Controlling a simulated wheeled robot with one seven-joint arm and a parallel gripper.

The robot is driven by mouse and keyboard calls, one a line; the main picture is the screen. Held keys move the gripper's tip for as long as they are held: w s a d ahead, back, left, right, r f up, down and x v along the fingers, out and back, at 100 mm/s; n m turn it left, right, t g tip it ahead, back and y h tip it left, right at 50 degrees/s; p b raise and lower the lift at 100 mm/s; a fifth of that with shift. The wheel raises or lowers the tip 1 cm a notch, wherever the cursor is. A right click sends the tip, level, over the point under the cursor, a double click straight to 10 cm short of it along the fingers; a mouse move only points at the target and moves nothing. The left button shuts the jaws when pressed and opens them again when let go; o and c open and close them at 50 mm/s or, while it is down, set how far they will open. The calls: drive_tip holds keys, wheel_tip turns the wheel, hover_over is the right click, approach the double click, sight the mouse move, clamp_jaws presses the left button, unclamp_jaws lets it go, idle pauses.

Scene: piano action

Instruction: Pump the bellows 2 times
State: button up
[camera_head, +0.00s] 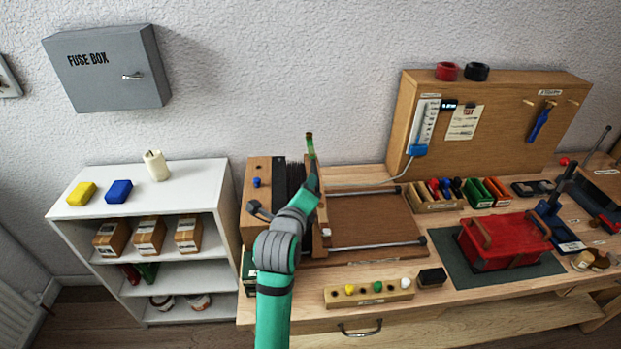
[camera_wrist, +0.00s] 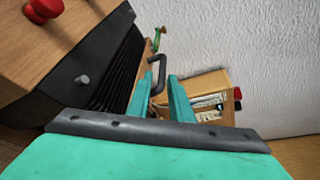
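The bellows (camera_head: 291,183) has black pleats and wooden boards and stands at the left end of the workbench. In the wrist view its dark pleats (camera_wrist: 126,68) fill the left of my gripper. My gripper (camera_head: 314,180) is at the right side of the bellows in the head view, partly hidden by my own arm. In the wrist view the two teal fingers of my gripper (camera_wrist: 160,80) are apart. A dark bent handle (camera_wrist: 161,63) at the bellows board reaches into the gap between them. I cannot tell whether it touches the left finger.
A wooden frame with metal rails (camera_head: 375,222) lies right of the bellows. A rack of coloured pegs (camera_head: 340,298) stands in front. A red box (camera_head: 504,243) sits on a dark mat further right. A white shelf (camera_head: 88,207) stands left of the workbench.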

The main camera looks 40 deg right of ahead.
drive_tip(key=shift+v, duration=1.15)
